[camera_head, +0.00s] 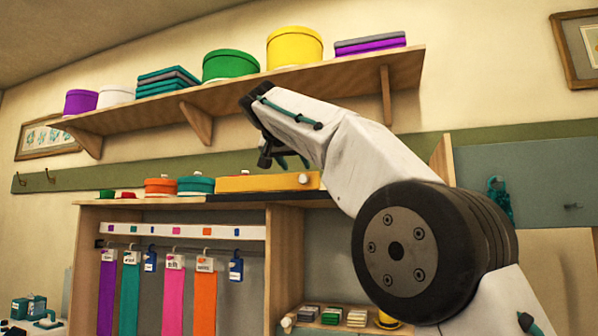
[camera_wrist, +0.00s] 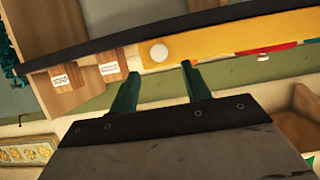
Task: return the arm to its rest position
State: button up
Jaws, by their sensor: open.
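My arm is raised and bent in the head view, its white link reaching up and left in front of the cabinet. My gripper (camera_wrist: 158,80) shows in the wrist view as two dark green fingers, spread apart with nothing between them. In the head view the gripper is mostly hidden behind the wrist, just below the wall shelf. A yellow box (camera_head: 262,182) with a white knob lies on the cabinet top. In the wrist view the same yellow box (camera_wrist: 215,42) appears just beyond the fingertips; I cannot tell the exact gap.
The wall shelf (camera_head: 340,72) holds a yellow round box (camera_head: 294,47), a green round box (camera_head: 230,65) and folded cloths, close above my wrist. Coloured strips (camera_head: 173,296) hang below.

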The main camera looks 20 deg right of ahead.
jog(key=shift+s+a+r, duration=0.25)
jog(key=shift+s+a, duration=0.1)
jog(key=shift+s, duration=0.1)
dwell(0.3)
notch_tip(320, 180, down, 9)
jog(key=w+a+n+g+y, duration=0.1)
jog(key=w+a+n+y, duration=0.1)
jog(key=n, duration=0.2)
jog(key=s+f+n+g+y, duration=0.25)
jog(key=s+f, duration=0.45)
jog(key=f, duration=0.5)
jog(key=s+f+n+g+y, duration=0.1)
jog(key=s+f+g+y, duration=0.1)
jog(key=s+f, duration=1.3)
jog(key=s+f+g+y, duration=0.2)
jog(key=s+f, duration=1.3)
jog(key=s, duration=0.8)
jog(key=shift+s+d+f+n+g, duration=0.2)
jog(key=shift+s+d+n+g, duration=0.2)
jog(key=shift+g, duration=0.25)
